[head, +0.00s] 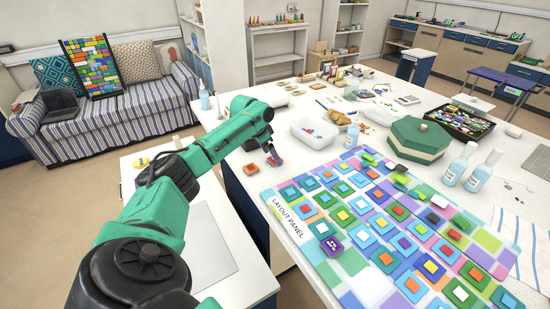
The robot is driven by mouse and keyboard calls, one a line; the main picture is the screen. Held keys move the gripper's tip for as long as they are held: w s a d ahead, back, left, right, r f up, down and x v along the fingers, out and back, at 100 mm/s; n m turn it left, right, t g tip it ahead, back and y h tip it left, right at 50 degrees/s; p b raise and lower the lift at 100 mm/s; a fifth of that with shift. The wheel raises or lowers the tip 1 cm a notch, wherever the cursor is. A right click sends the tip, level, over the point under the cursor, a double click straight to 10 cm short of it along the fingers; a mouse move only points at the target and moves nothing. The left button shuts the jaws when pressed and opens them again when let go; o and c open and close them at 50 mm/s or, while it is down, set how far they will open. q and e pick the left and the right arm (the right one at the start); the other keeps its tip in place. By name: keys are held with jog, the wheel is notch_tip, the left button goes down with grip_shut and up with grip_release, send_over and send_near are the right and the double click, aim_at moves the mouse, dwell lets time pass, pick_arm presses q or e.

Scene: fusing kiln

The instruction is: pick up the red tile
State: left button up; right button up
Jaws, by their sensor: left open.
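A small red tile (251,168) lies on the white table near its left edge, left of the layout panel. My left gripper (275,160) is open, low over the table just to the right of this tile, with its fingers pointing down. Nothing shows between its fingers. I cannot tell whether the fingertips touch the table. The layout panel (345,262) carries rows of stacked coloured tiles, some with red or orange tops. My right gripper is out of view.
A white tray (297,124) with a few small coloured pieces stands behind the gripper. A green octagonal kiln (418,136), two clear bottles (455,168) and a black tray of coloured pieces (455,108) stand farther right. A narrow strip left of the panel is clear.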

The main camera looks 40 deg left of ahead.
pick_arm(q)
jog(key=shift+x, duration=1)
jog(key=shift+r, duration=0.15)
grip_shut()
jog(key=shift+w, duration=0.1)
jog(key=shift+r, duration=0.1)
